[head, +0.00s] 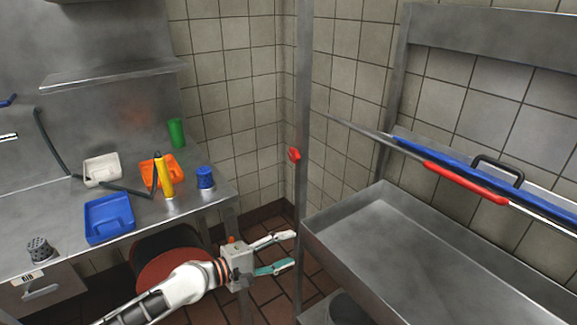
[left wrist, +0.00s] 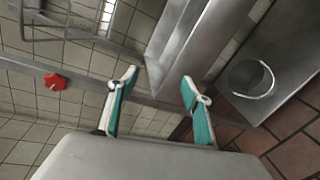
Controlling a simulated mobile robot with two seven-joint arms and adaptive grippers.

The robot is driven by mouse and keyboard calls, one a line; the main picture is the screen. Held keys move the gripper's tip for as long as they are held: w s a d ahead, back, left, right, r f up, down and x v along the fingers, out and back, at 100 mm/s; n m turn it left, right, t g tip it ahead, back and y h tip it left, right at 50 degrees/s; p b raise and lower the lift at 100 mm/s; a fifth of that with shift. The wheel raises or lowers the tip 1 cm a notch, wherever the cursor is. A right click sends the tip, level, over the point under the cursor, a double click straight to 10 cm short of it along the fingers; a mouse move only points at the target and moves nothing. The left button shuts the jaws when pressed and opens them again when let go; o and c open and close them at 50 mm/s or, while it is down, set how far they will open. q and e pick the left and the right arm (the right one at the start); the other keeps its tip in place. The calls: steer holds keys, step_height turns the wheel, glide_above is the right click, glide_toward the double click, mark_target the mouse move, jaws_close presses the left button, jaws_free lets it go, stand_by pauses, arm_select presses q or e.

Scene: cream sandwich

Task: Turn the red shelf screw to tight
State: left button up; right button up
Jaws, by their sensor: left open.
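The red shelf screw (head: 294,154) is a small red knob on the upright metal post (head: 302,90) in the middle of the head view. In the left wrist view the red screw (left wrist: 55,82) shows at the left, on the post that crosses the picture. My left gripper (head: 284,252) is open and empty, below the screw and a little to its left, apart from it. Its teal-lined fingers (left wrist: 158,107) also show in the left wrist view, with nothing between them. My right gripper does not show.
A steel counter at the left holds a blue tray (head: 108,216), a yellow bottle (head: 164,178), a green cup (head: 176,133) and a blue container (head: 205,178). A steel basin (head: 330,222) stands right of the post. A red-handled tool (head: 465,182) lies above it.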

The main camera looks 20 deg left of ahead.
arm_select(q)
steer(key=w+a+r+n+t, duration=0.1)
steer(key=w+a+r+n, duration=0.2)
steer(key=w+r+n, duration=0.15)
steer(key=w+a+r+n, duration=0.3)
steer(key=r, duration=0.3)
steer(key=n+t+h+b, duration=0.1)
steer(key=n, duration=0.4)
glide_toward(292, 156)
steer(key=x, duration=0.8)
steer(key=shift+w, duration=0.1)
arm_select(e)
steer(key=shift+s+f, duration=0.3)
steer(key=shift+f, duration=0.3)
arm_select(q)
steer(key=c, duration=1.1)
